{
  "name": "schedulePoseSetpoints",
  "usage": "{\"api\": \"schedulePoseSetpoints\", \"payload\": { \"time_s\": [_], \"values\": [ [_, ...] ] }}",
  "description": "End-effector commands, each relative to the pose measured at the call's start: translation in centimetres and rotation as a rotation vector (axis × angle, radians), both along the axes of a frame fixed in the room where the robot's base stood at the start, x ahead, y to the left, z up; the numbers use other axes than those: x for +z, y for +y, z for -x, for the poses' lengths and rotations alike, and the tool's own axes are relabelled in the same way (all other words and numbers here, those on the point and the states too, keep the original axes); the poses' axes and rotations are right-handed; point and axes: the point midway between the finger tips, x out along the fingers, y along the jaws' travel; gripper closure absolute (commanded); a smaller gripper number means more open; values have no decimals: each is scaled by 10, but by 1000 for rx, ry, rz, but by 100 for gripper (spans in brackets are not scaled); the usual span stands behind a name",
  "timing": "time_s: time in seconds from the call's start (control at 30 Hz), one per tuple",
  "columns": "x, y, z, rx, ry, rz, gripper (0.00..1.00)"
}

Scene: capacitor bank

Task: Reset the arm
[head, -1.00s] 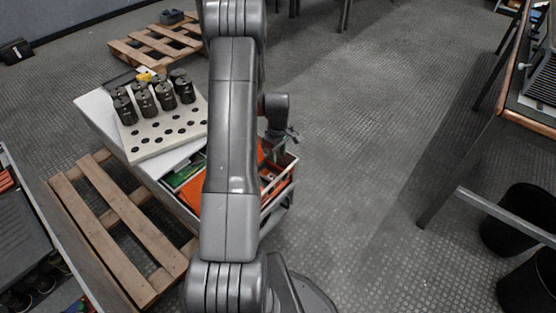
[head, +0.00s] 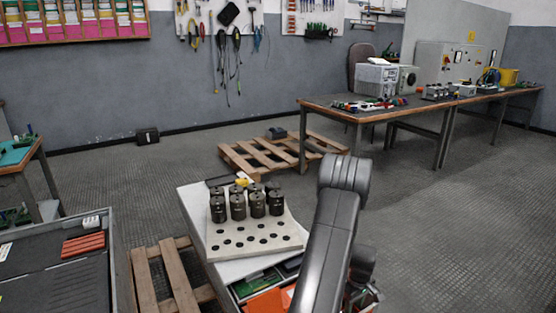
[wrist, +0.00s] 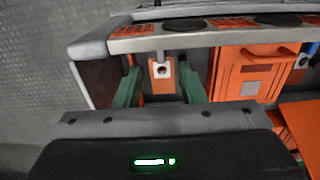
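My arm (head: 335,225) rises in the head view at the lower right, its bend in front of the cart's right end. My gripper is hard to make out in the head view. In the wrist view, my gripper's (wrist: 160,88) two green fingers stand apart. Nothing is clearly held; a small orange part with a metal knob (wrist: 160,70) shows in the gap, but I cannot tell how far beyond the fingers it is.
A white-topped cart (head: 226,276) carries a perforated plate (head: 255,240) with several dark cylinders (head: 240,205). Pallets (head: 265,155) lie behind and left. A long workbench (head: 400,108) stands back right. A grey tray (head: 60,285) is at lower left. Floor at right is clear.

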Motion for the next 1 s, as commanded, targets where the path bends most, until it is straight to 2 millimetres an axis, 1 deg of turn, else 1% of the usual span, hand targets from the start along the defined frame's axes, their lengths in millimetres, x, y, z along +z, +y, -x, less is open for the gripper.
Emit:
{"api": "schedulePoseSetpoints", "payload": {
  "time_s": [0.03, 0.2, 0.4, 0.47, 0.5, 0.87, 1.0],
  "values": [
    [-14, 0, 1, 0, 2, -1, 64],
    [-42, 0, 0, 0, 1, 0, 64],
    [-61, 0, 0, 0, 0, 0, 64],
    [-63, 0, 0, 0, 0, 0, 64],
    [-60, 0, 0, 0, -1, 0, 64],
    [-60, 0, 0, 0, -1, 1, 64],
    [-57, 0, 0, 0, -1, 0, 64]
  ]
}}
